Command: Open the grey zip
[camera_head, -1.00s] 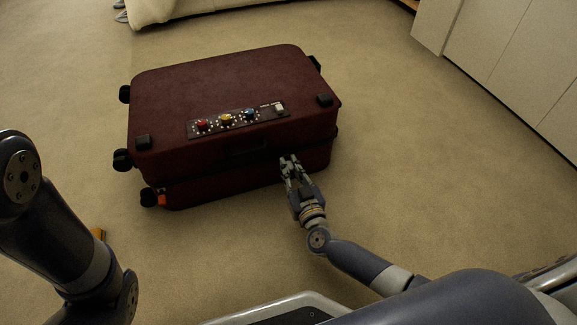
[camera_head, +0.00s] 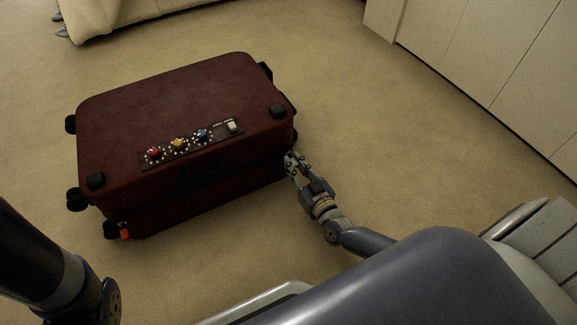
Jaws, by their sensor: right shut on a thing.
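The dark red suitcase (camera_head: 180,110) lies flat on the carpet, left of the middle. My right gripper (camera_head: 292,158) is at its near right corner, at the height of the seam between the two halves. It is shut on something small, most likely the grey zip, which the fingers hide. A small orange-red piece (camera_head: 125,233) sits at the seam's near left corner. My left gripper is out of view; only part of its arm shows at the lower left.
The suitcase top carries a panel with a red knob (camera_head: 155,152), a yellow knob (camera_head: 179,143), a blue knob (camera_head: 202,135) and a pale switch (camera_head: 232,126). White cabinets (camera_head: 480,60) stand at the upper right. The carpet (camera_head: 400,150) right of the suitcase is clear.

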